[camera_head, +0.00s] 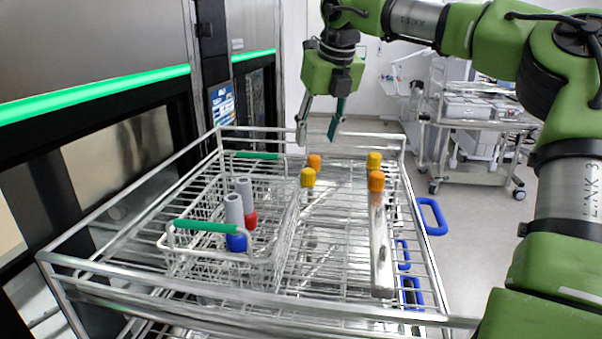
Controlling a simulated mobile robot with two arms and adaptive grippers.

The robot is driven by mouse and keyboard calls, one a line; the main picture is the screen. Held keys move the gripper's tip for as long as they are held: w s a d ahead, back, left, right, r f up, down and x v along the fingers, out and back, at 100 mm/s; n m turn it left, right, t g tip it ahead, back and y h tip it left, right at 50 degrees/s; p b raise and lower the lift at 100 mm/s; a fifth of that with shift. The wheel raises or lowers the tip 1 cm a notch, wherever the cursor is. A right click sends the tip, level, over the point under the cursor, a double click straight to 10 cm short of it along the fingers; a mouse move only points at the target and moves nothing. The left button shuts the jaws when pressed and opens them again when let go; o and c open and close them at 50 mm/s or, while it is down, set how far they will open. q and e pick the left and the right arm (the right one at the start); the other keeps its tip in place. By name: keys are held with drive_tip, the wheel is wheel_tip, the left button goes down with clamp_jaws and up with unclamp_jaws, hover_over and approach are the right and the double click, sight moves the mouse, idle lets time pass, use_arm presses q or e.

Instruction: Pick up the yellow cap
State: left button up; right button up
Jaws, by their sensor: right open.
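Two yellow caps show in the head view: one (374,160) toward the back right of the wire rack, and one (308,178) nearer the middle, beside the basket. Each is close to an orange cap, one (314,161) at the back middle and one (377,181) on a tall, clear or silvery body at the right. What lies under the other caps is hard to make out. My right gripper (318,132) hangs open and empty, fingers pointing down, above the back of the rack. It is apart from all the caps. My left gripper is out of view.
A wire basket (172,248) with green handles stands on the left of the wire rack (70,262), holding two grey pieces with red and blue ends. Blue handles (434,216) are on the right. Washers with green lights line the left. A cart (480,122) stands behind.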

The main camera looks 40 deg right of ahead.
drive_tip(key=p, duration=0.1)
hover_over(309, 169)
drive_tip(key=s, duration=0.2)
wheel_tip(309, 169, down, 4)
drive_tip(key=shift+f, duration=0.2)
drive_tip(key=shift+w+f, duration=0.6)
drive_tip(key=shift+f, duration=0.05)
drive_tip(key=shift+a+f+p, duration=0.25)
drive_tip(key=shift+f+p, duration=0.45)
drive_tip(key=shift+p, duration=0.4)
drive_tip(key=p+x, duration=0.1)
drive_tip(key=x, duration=0.2)
drive_tip(key=shift+s+f+p, duration=0.1)
drive_tip(key=shift+s+p, duration=0.1)
drive_tip(key=shift+p, duration=0.15)
drive_tip(key=shift+w+f, duration=0.25)
drive_tip(key=shift+f, duration=0.05)
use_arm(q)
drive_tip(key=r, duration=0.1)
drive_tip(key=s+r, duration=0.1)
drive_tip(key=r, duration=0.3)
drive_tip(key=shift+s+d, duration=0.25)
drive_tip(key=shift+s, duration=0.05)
use_arm(e)
drive_tip(key=shift+s+r, duration=0.1)
drive_tip(key=shift+s, duration=0.05)
drive_tip(key=c, duration=0.9)
